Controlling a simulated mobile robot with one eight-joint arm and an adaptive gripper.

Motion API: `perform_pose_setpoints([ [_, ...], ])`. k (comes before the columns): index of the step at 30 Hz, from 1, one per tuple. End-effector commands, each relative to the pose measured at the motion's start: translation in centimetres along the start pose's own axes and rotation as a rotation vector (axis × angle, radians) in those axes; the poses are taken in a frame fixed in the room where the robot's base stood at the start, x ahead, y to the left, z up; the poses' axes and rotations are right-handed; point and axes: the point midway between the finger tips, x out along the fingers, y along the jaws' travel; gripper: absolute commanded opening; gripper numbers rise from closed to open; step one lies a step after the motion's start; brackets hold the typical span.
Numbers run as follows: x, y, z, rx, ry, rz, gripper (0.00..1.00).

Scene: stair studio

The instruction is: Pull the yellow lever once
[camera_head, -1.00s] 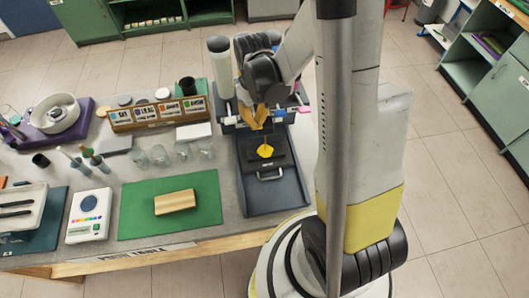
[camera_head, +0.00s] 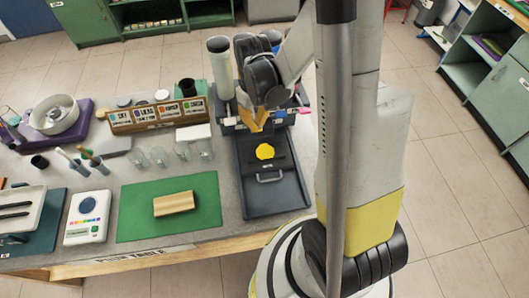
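My gripper (camera_head: 254,126), with golden-yellow fingers, points down at the front of a dark dispenser rack at the back of the black tray (camera_head: 262,203). The fingers are close together, and I cannot make out whether they hold anything. I cannot pick out the yellow lever; the gripper covers the part of the rack where it may be. A flat, roundish yellow patch (camera_head: 265,152) lies on the dark handled plate in the tray, in front of and below the gripper.
White, pink and blue parts show on the rack right of my gripper. A tall white cylinder (camera_head: 220,70) stands left of my arm. Glass beakers (camera_head: 160,156), a labelled wooden box (camera_head: 150,117) and a green mat (camera_head: 140,220) with a wooden block (camera_head: 174,204) lie to the left.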

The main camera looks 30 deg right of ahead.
Motion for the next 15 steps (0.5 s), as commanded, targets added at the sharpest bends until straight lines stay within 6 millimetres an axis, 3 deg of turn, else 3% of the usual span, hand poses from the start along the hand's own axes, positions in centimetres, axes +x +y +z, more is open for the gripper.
perform_pose_setpoints([
  [15,-3.8,0.0,0.0,0.0,0.0,0.0,0.0],
])
